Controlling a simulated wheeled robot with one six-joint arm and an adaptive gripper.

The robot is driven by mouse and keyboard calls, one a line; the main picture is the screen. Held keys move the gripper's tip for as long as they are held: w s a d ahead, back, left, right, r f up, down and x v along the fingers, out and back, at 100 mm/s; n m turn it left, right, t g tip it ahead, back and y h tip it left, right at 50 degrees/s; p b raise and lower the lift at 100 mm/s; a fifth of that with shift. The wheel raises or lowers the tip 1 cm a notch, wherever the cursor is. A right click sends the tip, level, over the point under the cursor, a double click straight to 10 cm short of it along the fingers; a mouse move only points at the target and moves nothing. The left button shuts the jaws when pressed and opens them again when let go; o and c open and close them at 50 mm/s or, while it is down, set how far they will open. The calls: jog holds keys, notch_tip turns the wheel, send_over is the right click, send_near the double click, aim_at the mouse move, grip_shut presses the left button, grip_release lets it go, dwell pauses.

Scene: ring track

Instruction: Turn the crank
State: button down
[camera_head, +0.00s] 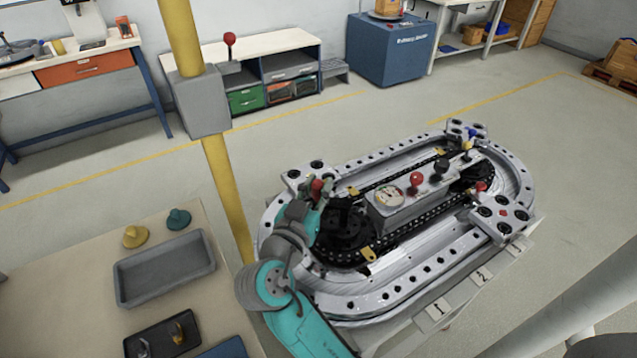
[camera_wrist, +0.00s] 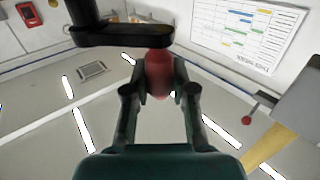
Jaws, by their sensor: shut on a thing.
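The crank's red knob (camera_wrist: 158,73) sits between my gripper's fingers (camera_wrist: 159,88) in the wrist view, and the fingers close on it from both sides. The dark crank arm (camera_wrist: 120,36) runs left from the knob, with a thicker post at its left end. In the head view my gripper (camera_head: 322,190) is at the left end of the ring track (camera_head: 390,297), and a bit of the red knob (camera_head: 317,185) shows there. My own arm hides part of the track's left end. The crank arm is hard to make out in the head view.
A grey control box (camera_head: 402,204) with a gauge and knobs stands inside the ring. A yellow pole (camera_head: 228,190) with a grey box (camera_head: 199,100) rises behind my arm. A table with a grey tray (camera_head: 165,270) and yellow and teal pieces is at the left.

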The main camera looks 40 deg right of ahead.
jog(key=shift+s+a+n+t+y, duration=0.2)
jog(key=shift+n+t+y, duration=0.25)
jog(key=shift+t, duration=0.25)
jog(key=c, duration=0.9)
grip_release()
jog(key=shift+c, duration=0.2)
jog(key=shift+a, duration=0.1)
jog(key=v, duration=1.2)
jog(key=shift+f, duration=0.1)
